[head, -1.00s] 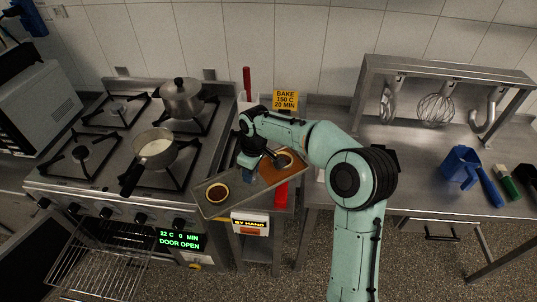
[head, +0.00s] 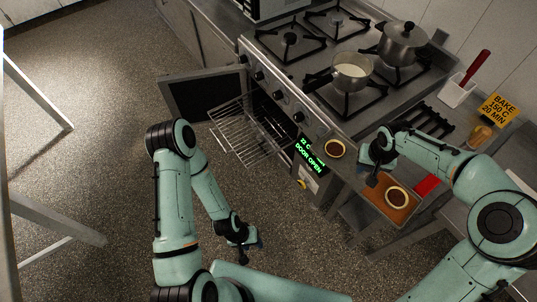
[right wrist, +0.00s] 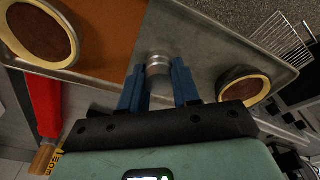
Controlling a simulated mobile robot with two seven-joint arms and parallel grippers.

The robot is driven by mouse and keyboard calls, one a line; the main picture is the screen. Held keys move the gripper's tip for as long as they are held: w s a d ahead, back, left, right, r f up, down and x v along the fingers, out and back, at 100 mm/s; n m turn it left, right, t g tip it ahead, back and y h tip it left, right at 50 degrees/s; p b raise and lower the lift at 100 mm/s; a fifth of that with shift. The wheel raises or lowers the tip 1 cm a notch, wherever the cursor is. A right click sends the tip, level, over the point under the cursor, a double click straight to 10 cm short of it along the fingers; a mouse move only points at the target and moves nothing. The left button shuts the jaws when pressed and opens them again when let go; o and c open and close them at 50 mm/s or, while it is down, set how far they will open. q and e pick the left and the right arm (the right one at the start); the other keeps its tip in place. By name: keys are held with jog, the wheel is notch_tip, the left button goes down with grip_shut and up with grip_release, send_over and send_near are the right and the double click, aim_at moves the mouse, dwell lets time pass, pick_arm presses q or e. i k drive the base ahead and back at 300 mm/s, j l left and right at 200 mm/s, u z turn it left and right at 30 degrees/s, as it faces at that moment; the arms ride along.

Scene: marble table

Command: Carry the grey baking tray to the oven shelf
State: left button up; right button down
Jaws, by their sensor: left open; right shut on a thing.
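The grey baking tray (head: 350,171) is in front of the stove's right corner in the head view. My right gripper (head: 372,176) is shut on a short round metal grip (right wrist: 157,62) at the tray, seen between its blue fingers in the right wrist view. One tart (head: 335,149) is at the tray's oven-side end, another tart (head: 397,197) is over a brown-orange patch (head: 377,199). The wire oven shelf (head: 240,132) sticks out of the open oven, left of the tray. My left gripper (head: 242,243) is open and empty over the floor.
The oven door (head: 203,96) is open beside the shelf. The oven display (head: 311,154) reads DOOR OPEN. A milk pan (head: 352,70) and a lidded pot (head: 402,42) stand on the stove. A red item (head: 428,185) lies near the tray. Floor before the oven is clear.

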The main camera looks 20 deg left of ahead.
aim_at(244, 128)
jog(key=i+j, duration=0.15)
jog(key=j, duration=0.2)
jog(key=i+j, duration=0.15)
jog(key=j, duration=0.2)
jog(key=i+j+u, duration=0.1)
jog(key=j, duration=0.25)
jog(key=i+j, duration=0.2)
jog(key=j, duration=0.15)
